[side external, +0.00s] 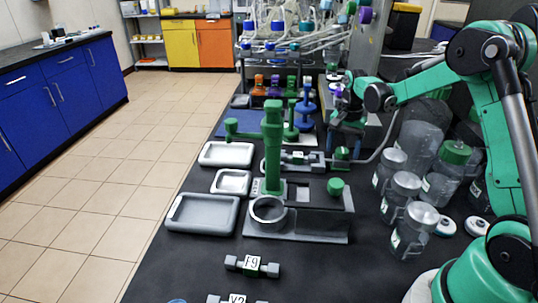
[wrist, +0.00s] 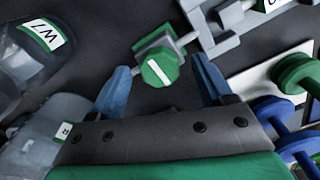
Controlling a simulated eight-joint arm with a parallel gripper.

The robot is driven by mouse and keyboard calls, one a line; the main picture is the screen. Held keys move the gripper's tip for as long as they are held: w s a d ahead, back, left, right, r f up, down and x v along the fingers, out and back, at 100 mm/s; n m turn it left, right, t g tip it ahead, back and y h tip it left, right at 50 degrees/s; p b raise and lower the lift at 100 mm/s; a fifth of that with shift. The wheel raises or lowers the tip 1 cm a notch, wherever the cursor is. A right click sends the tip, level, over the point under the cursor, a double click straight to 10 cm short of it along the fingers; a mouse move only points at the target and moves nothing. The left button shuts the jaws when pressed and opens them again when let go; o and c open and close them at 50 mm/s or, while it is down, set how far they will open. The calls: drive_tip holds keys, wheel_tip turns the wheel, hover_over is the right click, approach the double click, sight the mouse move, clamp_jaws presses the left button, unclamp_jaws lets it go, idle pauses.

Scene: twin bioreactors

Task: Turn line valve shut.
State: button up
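The line valve (wrist: 158,66) has a green knob with a white stripe and sits on a grey fitting near the top middle of the wrist view. The green knob (side external: 341,153) also shows in the side view, at the right end of a grey line assembly (side external: 300,158). My gripper (wrist: 157,80) has two blue fingers, spread apart with the knob between and slightly beyond their tips. A gap shows on each side, so it holds nothing. In the side view my gripper (side external: 346,138) is just above the knob; its fingertips are hard to make out.
Clear bottles (side external: 405,190) stand to the right. A green column stand (side external: 272,150) is in front left of the valve. Blue and green handled pieces (side external: 306,108) stand behind it, also close to the gripper's right side in the wrist view (wrist: 297,140). A curved tube passes nearby.

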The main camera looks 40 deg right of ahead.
sight(342, 150)
drive_tip(key=shift+r, duration=2.8)
drive_tip(key=s+a+r+n+t, duration=0.1)
drive_tip(key=s+a+n+t, duration=0.1)
drive_tip(key=a, duration=0.4)
drive_tip(key=s+a+r+n+t, duration=0.2)
drive_tip(key=s+a+n, duration=0.2)
drive_tip(key=n, duration=0.3)
drive_tip(key=s+a+r+n+t, duration=0.1)
drive_tip(key=s+a+n+t, duration=0.1)
drive_tip(key=a, duration=0.5)
drive_tip(key=shift+s+a+r+n+t, duration=0.2)
drive_tip(key=shift+s+n, duration=0.1)
drive_tip(key=shift+n, duration=0.3)
drive_tip(key=shift+s+a+r+n+t, duration=0.1)
drive_tip(key=shift+s+r+n+t, duration=0.15)
drive_tip(key=shift+n, duration=0.35)
drive_tip(key=shift+s+a+f, duration=0.15)
drive_tip(key=shift+s+f, duration=0.05)
drive_tip(key=shift+f, duration=0.05)
